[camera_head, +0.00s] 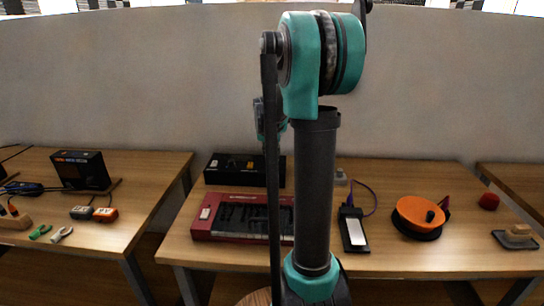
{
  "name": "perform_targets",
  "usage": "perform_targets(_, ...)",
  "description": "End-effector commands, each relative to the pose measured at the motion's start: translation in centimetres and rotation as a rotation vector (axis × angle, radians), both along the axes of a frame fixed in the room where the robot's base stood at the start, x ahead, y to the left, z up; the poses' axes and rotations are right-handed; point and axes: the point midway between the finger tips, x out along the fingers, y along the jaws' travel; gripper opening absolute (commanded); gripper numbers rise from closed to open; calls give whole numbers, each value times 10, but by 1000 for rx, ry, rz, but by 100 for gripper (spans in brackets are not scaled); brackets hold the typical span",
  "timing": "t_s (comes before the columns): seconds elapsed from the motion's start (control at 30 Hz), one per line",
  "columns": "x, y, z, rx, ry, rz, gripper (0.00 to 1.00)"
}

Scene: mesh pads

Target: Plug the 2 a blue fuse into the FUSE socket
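I cannot pick out the blue fuse or a FUSE socket; anything that small is not readable at this distance. A black box (213,178) with small yellow and pale parts on top stands at the back of the middle table. A red case (203,229) with a dark inset lies in front of it. My gripper is not visible; only a teal and dark arm part shows behind the near link.
The left table (150,178) holds a black box (82,171) and small tools. A gap separates these tables.

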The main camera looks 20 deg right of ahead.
Motion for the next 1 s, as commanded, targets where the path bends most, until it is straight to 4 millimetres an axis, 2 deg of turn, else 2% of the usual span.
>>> perform_targets(0.43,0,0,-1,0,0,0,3)
perform_targets(1.0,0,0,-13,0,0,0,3)
